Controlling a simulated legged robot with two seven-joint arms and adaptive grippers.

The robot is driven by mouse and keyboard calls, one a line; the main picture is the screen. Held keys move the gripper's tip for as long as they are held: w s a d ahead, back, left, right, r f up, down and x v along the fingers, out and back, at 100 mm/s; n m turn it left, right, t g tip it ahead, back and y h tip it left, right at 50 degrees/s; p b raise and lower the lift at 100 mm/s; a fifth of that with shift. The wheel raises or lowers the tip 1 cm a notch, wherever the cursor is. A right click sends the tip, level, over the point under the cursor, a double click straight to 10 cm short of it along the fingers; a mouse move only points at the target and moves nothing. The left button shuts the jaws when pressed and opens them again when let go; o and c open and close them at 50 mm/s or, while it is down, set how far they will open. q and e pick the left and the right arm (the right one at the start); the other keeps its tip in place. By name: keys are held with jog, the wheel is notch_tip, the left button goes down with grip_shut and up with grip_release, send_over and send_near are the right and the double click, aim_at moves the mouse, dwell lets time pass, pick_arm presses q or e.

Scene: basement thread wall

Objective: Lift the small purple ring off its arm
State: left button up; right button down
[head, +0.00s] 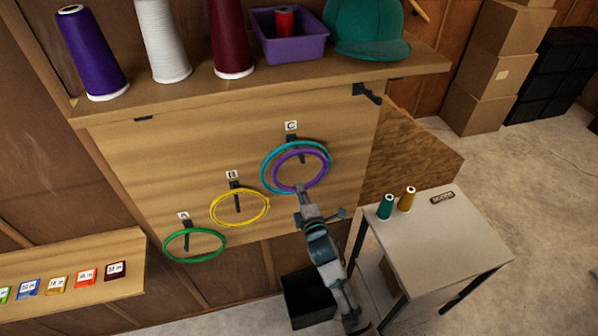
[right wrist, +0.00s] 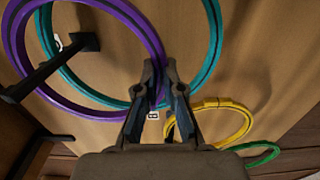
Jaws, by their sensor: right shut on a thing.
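The small purple ring (head: 326,170) hangs around the dark arm C (head: 299,148) on the wooden board, in front of a larger teal ring (head: 264,172). My right gripper (head: 300,190) is at the purple ring's lower edge in the head view. In the right wrist view my right gripper (right wrist: 161,75) is shut on the purple ring (right wrist: 152,40). The dark arm (right wrist: 45,68) still passes through the purple ring there. The teal ring (right wrist: 217,40) lies behind it, nearer the board. My left gripper is in neither view.
A yellow ring (head: 212,205) hangs on arm B and a green ring (head: 165,247) on arm A, lower left. A shelf (head: 260,88) with thread cones, a purple bin (head: 290,48) and a teal cap juts out above. A small table (head: 450,240) with two spools stands right.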

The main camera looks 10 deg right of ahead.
jog(key=shift+r+p, duration=0.6)
jog(key=shift+r, duration=0.1)
jog(key=s+r+p, duration=0.1)
jog(key=s+p, duration=0.4)
jog(key=s, duration=0.4)
jog(key=shift+s+d+r, duration=0.15)
jog(key=shift+s+r, duration=0.15)
jog(key=shift+s, duration=0.1)
